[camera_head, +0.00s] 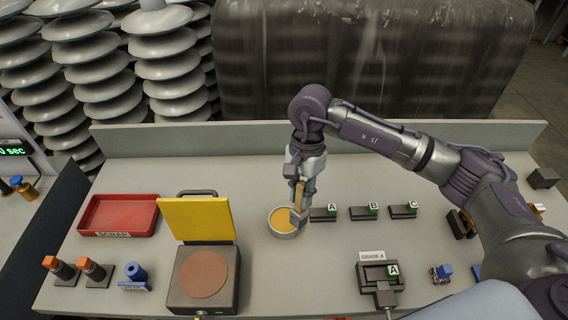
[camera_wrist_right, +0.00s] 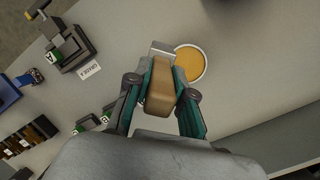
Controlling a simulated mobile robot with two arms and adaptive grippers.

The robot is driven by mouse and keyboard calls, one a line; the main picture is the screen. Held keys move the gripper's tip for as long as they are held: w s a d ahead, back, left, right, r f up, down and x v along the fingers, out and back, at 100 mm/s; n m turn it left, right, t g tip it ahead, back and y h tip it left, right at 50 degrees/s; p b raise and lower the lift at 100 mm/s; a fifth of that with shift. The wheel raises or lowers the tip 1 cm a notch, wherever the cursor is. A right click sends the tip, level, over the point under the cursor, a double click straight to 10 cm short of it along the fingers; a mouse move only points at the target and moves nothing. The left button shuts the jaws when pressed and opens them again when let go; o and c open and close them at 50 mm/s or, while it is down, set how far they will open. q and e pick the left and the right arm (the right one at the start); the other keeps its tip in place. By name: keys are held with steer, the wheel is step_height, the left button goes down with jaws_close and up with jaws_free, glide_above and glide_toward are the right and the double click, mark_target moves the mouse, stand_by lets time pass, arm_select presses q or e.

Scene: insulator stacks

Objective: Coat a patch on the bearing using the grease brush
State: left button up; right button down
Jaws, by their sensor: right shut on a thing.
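My right gripper (camera_head: 299,183) is shut on the grease brush (camera_head: 298,196), a tan block-like handle, above the right side of a round pot. The handle (camera_wrist_right: 160,88) shows between both fingers in the right wrist view, with a pale brush end beyond it. The pot (camera_head: 283,235) is shallow and silver-rimmed, with orange-yellow grease inside. The brush end is at the pot's right edge; I cannot tell whether it touches the grease. I cannot clearly identify the bearing. A small blue-and-metal part (camera_head: 440,273) lies at the right. My left gripper is not in view.
A red scrap tray (camera_head: 120,214) is at left. A box with a raised yellow lid (camera_head: 196,219) and brown disc (camera_head: 205,275) stands left of the pot. Dark lettered blocks (camera_head: 364,213) are right of it, a grade A fixture (camera_head: 379,273) in front. Bare table lies between.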

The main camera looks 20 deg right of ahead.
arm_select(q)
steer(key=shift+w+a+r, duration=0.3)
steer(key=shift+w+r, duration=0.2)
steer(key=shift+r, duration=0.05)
arm_select(e)
steer(key=w+f+m+t+y, duration=0.1)
steer(key=w+f+m+y, duration=0.1)
steer(key=w+f+m, duration=0.3)
steer(key=shift+w+d+f+m+y, duration=0.25)
steer(key=shift+f+m, duration=0.2)
steer(key=shift+m, duration=1.45)
arm_select(q)
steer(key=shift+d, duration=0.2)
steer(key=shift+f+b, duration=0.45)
steer(key=shift+b, duration=0.2)
arm_select(e)
steer(key=shift+f, duration=0.5)
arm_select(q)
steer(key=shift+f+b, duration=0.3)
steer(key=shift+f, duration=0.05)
arm_select(e)
steer(key=shift+s+f, duration=0.1)
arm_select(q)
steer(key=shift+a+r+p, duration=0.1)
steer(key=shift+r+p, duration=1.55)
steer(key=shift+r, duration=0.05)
arm_select(e)
step_height(320, 180, up, 7)
